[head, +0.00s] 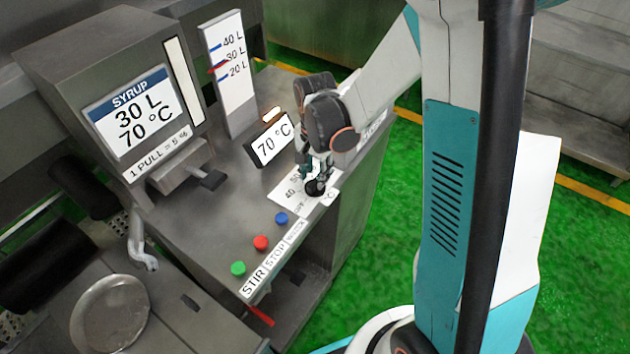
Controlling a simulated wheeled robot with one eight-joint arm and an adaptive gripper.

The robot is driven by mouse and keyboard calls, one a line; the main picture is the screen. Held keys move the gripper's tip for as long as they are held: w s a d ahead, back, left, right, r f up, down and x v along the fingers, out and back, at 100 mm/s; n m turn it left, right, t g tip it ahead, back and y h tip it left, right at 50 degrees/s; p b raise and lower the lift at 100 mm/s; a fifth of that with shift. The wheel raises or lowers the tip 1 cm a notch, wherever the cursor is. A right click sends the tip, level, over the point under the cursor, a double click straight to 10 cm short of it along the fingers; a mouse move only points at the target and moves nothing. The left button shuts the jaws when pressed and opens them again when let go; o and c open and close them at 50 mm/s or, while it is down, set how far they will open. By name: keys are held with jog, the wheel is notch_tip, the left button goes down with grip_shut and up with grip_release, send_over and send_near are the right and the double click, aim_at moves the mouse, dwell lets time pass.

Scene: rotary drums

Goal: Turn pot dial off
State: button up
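The pot dial (315,188) is a small black knob on the counter's right part, set on a white plate (284,196) with temperature markings, of which a "40" can be read. My gripper (316,176) points down right over the dial, with its fingers at or just above it. The fingers and my wrist hide part of the dial and its scale. I cannot tell whether the fingers touch the knob or how far apart they are. The dial's pointer position cannot be read.
A "70 °C" display (272,140) stands just behind the dial. Blue (281,218), red (261,242) and green (238,268) buttons line the counter's front. A syrup machine (130,110) and a litre gauge (230,75) stand behind left. Green floor lies open to the right.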

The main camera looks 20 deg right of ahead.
jog(key=shift+f, duration=1.45)
grip_shut()
